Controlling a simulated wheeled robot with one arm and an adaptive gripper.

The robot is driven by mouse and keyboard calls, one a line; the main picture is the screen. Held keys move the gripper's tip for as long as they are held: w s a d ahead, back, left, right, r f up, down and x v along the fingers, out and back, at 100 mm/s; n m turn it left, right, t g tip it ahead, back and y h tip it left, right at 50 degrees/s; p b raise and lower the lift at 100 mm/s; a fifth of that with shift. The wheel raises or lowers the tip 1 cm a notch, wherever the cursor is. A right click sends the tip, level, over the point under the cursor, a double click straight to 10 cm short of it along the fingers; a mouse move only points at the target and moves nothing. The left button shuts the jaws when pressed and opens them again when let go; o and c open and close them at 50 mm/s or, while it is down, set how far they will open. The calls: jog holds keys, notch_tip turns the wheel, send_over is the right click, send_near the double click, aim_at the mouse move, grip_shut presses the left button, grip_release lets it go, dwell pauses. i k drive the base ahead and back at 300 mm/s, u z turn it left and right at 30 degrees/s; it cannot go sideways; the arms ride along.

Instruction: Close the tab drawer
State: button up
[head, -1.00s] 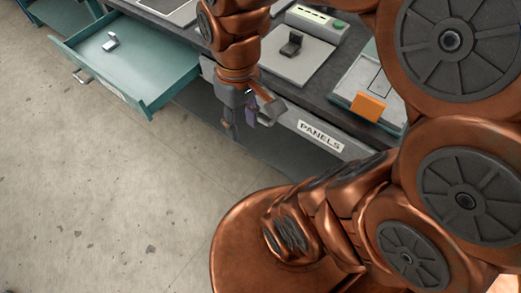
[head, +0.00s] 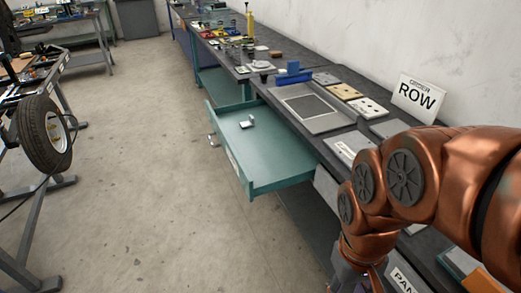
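A teal drawer (head: 285,160) is pulled out from under the long workbench, in the middle of the head view. A small grey metal tab (head: 247,123) lies inside it. The drawer's handle (head: 211,140) is on its front panel, facing the left floor. My gripper (head: 352,285) is at the bottom edge, right of and nearer than the drawer, apart from it. Its fingers are mostly cut off by the frame, so their opening does not show.
The workbench (head: 332,143) runs along the wall with trays, plates, and a "ROW" sign (head: 418,98). A "PANELS" drawer front (head: 402,283) is partly visible beside my gripper. A stand with a wheel (head: 44,134) is at left. The floor before the drawer is clear.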

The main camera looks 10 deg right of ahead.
aim_at(266, 157)
jog(key=u, duration=0.5)
jog(key=k, duration=0.65)
jog(key=u, duration=0.95)
jog(key=i, duration=1.6)
jog(key=z, duration=0.7)
